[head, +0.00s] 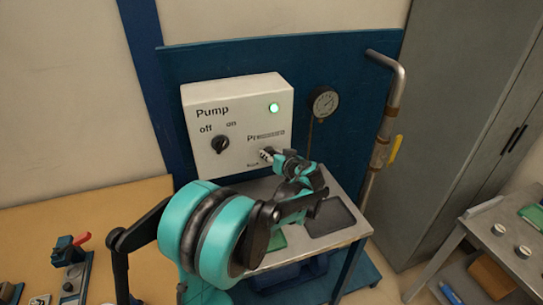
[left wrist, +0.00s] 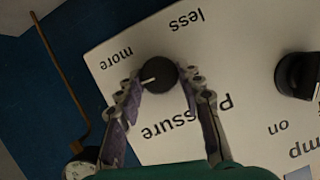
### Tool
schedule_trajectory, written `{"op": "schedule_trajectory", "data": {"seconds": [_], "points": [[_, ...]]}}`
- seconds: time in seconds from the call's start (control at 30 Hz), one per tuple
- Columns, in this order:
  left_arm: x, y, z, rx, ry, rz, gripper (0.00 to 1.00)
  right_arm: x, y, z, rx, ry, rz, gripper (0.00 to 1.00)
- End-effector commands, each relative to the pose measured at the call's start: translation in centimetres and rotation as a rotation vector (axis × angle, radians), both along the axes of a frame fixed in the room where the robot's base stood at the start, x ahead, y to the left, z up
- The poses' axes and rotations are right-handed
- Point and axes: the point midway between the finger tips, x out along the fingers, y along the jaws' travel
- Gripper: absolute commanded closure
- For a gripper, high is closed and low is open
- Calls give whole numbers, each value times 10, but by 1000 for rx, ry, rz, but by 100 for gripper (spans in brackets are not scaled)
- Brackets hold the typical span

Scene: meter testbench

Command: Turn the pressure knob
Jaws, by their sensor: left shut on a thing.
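The white pump box (head: 205,165) is on the blue panel, with its green light lit. The black pressure knob (left wrist: 160,74) sits on its face between the words "more" and "less"; its white pointer line aims to the left, a little below "more", in the left wrist view. My left gripper (head: 267,154) is at the knob and hides it in the head view. In the left wrist view its two fingers (left wrist: 163,82) are closed on opposite sides of the knob. The off/on switch (head: 220,144) is on the left of the box. My right gripper is not in view.
A round gauge (head: 324,103) is on the panel right of the box. A pipe with a yellow handle (head: 394,149) runs down the panel's right edge. A metal table (head: 345,238) with a dark tray (head: 330,217) stands below. A grey cabinet (head: 440,120) is at right.

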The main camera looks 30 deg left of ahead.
Motion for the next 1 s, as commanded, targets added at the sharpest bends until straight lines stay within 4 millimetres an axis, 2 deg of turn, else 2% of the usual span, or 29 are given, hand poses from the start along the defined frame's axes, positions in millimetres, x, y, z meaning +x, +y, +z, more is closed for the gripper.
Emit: {"op": "schedule_trajectory", "data": {"seconds": [0.13,0.17,0.2,0.23,0.5,0.63,1.0], "points": [[0,0,0,-3,-1,-1,92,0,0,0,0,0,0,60],[0,0,0,-3,-1,-1,55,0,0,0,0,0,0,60],[0,0,0,-3,-1,-1,45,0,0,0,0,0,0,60],[0,0,0,-3,-1,-1,42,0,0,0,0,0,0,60],[0,0,0,-3,-2,0,42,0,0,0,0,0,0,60],[-5,-7,3,-2,-2,-2,42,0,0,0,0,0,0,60],[-44,-65,31,-3,-1,-4,42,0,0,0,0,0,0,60]]}}
